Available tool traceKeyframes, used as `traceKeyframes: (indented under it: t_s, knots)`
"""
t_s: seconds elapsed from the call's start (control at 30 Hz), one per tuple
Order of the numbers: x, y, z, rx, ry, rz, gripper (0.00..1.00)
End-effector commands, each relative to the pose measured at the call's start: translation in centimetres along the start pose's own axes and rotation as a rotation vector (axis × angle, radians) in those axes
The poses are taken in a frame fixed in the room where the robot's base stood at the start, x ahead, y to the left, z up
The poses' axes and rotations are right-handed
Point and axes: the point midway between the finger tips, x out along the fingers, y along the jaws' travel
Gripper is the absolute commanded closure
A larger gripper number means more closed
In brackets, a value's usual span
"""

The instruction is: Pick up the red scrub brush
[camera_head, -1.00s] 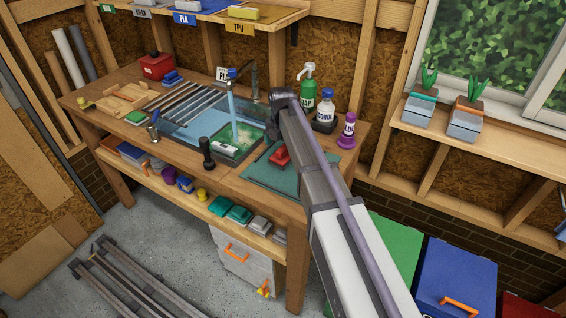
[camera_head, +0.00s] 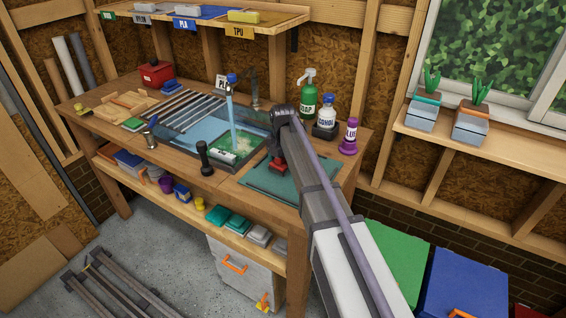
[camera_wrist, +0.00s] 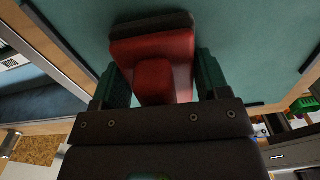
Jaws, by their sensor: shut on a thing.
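The red scrub brush (camera_wrist: 168,50) lies between the two green-padded fingers of my gripper (camera_wrist: 160,85) in the wrist view, with its dark bristle edge toward the top of the picture. My gripper is shut on it. In the head view the red brush (camera_head: 279,166) shows at the teal mat (camera_head: 262,184), right of the sink. My arm hides part of the brush and most of my gripper in that view. I cannot tell whether the brush touches the mat or is just above it.
A sink with running water (camera_head: 233,125) lies left of the mat. A black-handled tool (camera_head: 205,158) stands at the sink's front edge. A green soap bottle (camera_head: 308,98), a white bottle (camera_head: 326,115) and a purple bottle (camera_head: 349,138) stand behind and right of the mat.

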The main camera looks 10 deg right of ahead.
Motion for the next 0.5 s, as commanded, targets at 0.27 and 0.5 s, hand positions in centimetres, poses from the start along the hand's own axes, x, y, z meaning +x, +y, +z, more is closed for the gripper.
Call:
traceKeyframes:
  t_s: [0.27,0.5]
  knots:
    - [0.0,0.0,0.0,0.000,0.000,0.000,0.55]
    - [-2.6,0.0,0.0,0.000,0.000,0.000,0.55]
